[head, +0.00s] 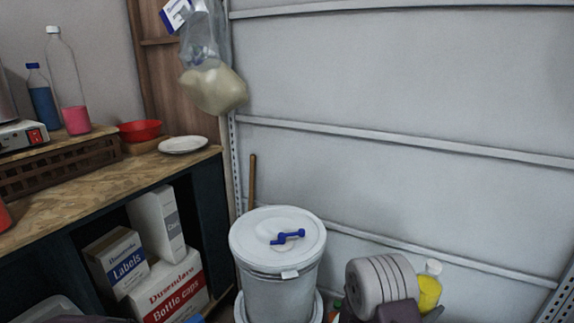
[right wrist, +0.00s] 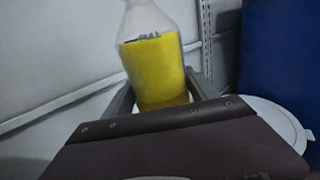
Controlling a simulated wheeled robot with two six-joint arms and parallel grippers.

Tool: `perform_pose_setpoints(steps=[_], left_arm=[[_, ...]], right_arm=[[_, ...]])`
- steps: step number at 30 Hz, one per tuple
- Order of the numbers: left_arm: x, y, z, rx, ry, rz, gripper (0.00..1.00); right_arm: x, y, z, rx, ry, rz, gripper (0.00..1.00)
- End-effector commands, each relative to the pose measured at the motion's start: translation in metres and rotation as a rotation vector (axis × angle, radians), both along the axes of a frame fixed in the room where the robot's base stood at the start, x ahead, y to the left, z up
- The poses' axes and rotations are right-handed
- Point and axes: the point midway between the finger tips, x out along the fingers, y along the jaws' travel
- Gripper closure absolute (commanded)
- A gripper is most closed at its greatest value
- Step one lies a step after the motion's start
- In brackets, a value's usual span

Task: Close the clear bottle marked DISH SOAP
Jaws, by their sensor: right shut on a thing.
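A clear bottle with yellow liquid (head: 429,291) is at the lower right of the head view, with a white top; I cannot tell whether that top is fully closed. In the right wrist view the yellow bottle (right wrist: 155,70) leans slightly and its top is cut off by the frame. My right gripper (right wrist: 160,93) is shut on the bottle's lower part, one finger on each side. In the head view my right wrist partly hides the bottle. My left gripper is not in view.
A white drum (head: 277,265) with a blue handle on its lid (head: 300,225) stands left of the bottle. A tall clear bottle with pink liquid (head: 76,118) and a blue bottle (head: 43,105) stand on the left bench. A bag (head: 214,85) hangs by the grey wall.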

Motion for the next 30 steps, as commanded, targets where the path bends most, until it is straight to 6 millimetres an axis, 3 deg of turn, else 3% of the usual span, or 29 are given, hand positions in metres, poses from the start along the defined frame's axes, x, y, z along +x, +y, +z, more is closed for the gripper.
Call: perform_pose_setpoints(steps=[8,15,21,28,30], left_arm=[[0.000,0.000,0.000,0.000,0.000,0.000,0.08],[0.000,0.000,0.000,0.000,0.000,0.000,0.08],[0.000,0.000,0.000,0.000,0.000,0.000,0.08],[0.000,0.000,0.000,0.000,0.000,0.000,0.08],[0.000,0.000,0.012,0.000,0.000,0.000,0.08]], right_arm=[[-0.003,0.082,-0.027,0.018,0.010,0.091,1.00],[-0.026,0.146,-0.048,0.013,0.012,0.163,1.00],[-0.045,0.178,-0.056,0.001,0.004,0.204,1.00],[-0.062,0.199,-0.061,-0.012,-0.006,0.237,1.00],[-0.063,0.199,-0.050,-0.011,-0.007,0.235,1.00]])
